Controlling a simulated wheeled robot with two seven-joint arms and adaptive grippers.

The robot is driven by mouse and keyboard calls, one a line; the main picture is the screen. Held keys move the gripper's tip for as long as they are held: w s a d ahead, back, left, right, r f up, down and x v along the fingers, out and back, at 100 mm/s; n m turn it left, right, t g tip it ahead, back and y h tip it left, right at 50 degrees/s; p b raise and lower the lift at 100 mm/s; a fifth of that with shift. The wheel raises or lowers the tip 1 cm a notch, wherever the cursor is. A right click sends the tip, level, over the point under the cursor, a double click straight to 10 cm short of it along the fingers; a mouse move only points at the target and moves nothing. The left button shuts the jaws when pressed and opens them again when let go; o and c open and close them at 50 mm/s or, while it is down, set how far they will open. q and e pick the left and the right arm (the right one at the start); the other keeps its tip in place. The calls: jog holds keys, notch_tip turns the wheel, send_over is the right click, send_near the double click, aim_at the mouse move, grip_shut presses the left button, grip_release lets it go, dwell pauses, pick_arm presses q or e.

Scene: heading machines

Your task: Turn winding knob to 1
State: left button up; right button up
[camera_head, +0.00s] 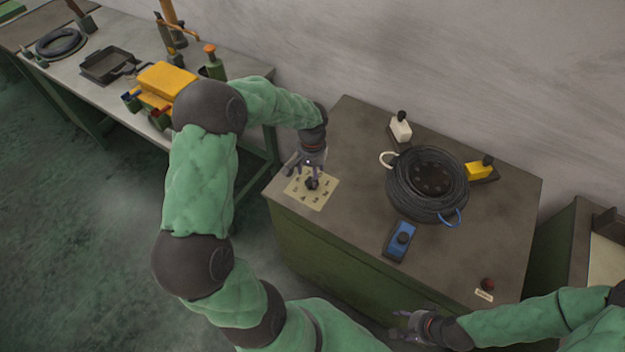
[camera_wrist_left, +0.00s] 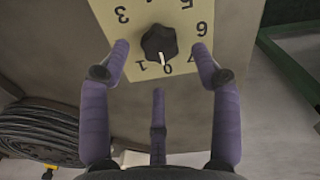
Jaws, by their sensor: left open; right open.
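The winding knob (camera_head: 312,183) is black and sits on a cream number plate (camera_head: 325,196) at the left of the cabinet top. In the left wrist view the knob (camera_wrist_left: 158,41) has a white mark on its lower edge, pointing close to 0, with 1 just to the left. My left gripper (camera_head: 306,166) is above the knob. In the left wrist view its open fingers (camera_wrist_left: 160,56) are spread on either side of the knob, with a third finger below; contact cannot be told. My right gripper (camera_head: 408,325) is open and empty by the cabinet's front edge.
A coil of black cable (camera_head: 428,182) lies on the cabinet top (camera_head: 350,135). Around it are white (camera_head: 401,128), yellow (camera_head: 480,169) and blue (camera_head: 400,240) switch-like blocks. A red button (camera_head: 487,284) is near the front right. A bench (camera_head: 130,60) stands at left.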

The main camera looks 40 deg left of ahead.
pick_arm(q)
jog(key=shift+f+b, duration=0.35)
jog(key=shift+f, duration=1.8)
jog(key=c, duration=1.1)
